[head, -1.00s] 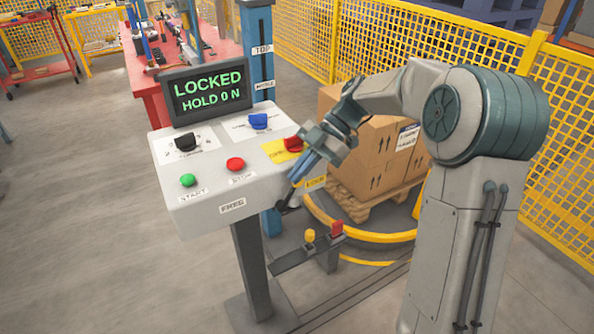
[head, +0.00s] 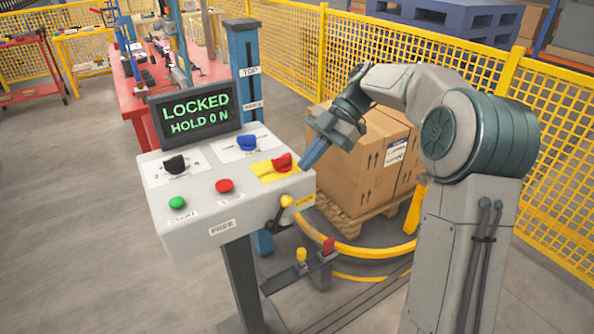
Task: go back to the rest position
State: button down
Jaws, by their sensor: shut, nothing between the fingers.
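My gripper (head: 311,157) is at the right of the control panel, in front of the stacked boxes, with its blue fingers pointing down and to the left. It is shut and empty, and it appears clear of the panel. The grey control panel (head: 190,220) has a screen (head: 195,113) that reads "LOCKED" and "HOLD 0 N". On the panel are a black knob (head: 175,165), a blue knob (head: 247,142), a red knob (head: 281,162) on a yellow plate, a green button (head: 177,203) and a red button (head: 224,186).
Cardboard boxes (head: 360,160) stand on a wooden pallet (head: 355,218) inside a yellow ring (head: 375,249). Low pedals, one yellow (head: 301,255) and one red (head: 328,245), stand below the panel. Yellow mesh fence (head: 400,50) runs behind. The floor at left is free.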

jog(key=shift+w+d+r, duration=0.15)
jog(key=shift+d+r, duration=0.05)
jog(key=shift+d, duration=0.15)
